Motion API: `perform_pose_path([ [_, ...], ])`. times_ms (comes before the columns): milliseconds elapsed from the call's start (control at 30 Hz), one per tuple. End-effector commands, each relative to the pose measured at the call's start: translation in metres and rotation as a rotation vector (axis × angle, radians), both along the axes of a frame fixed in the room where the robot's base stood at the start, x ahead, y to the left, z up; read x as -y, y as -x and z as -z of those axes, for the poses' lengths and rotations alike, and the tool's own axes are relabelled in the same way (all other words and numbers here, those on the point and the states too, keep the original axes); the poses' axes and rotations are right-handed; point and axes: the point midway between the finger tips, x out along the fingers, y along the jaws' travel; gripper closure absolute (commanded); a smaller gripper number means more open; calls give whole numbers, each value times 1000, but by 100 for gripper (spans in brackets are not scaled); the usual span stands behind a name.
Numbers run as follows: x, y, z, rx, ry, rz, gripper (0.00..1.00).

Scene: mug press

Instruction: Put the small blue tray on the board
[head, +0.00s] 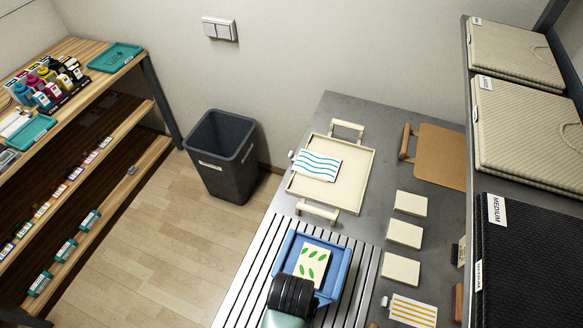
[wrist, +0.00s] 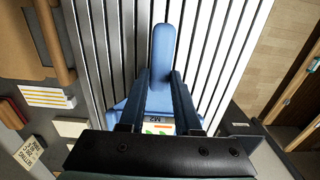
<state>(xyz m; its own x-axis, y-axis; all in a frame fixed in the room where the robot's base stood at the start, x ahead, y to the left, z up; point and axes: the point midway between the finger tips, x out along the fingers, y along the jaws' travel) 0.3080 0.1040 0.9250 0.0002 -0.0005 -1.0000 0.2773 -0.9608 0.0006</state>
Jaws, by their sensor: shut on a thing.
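The small blue tray (head: 338,274) is over the slatted metal part of the counter, with a tile with green leaves (head: 311,262) in it. My gripper (head: 292,293) is at the tray's near end. In the wrist view my gripper (wrist: 161,90) is shut on the tray's blue handle (wrist: 162,50). I cannot tell whether the tray rests on the slats or hangs just above them. The brown board (head: 443,157) lies flat on the grey counter at the back right, with its handle to the left and nothing on it. It also shows in the wrist view (wrist: 17,45).
A larger cream tray (head: 350,195) with a wavy-striped tile (head: 318,166) stands between the blue tray and the back wall. Several cream tiles (head: 404,234) lie right of it. A shelf with boxes (head: 530,130) rises at the right. A bin (head: 222,155) stands on the floor.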

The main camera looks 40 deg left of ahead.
Motion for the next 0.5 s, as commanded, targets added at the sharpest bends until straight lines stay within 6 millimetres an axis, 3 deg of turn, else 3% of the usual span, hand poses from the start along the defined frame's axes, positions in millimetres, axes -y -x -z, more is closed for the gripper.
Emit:
perform_pose_path([
  [500, 0, -2, 61, 3, -2, 1, 100],
])
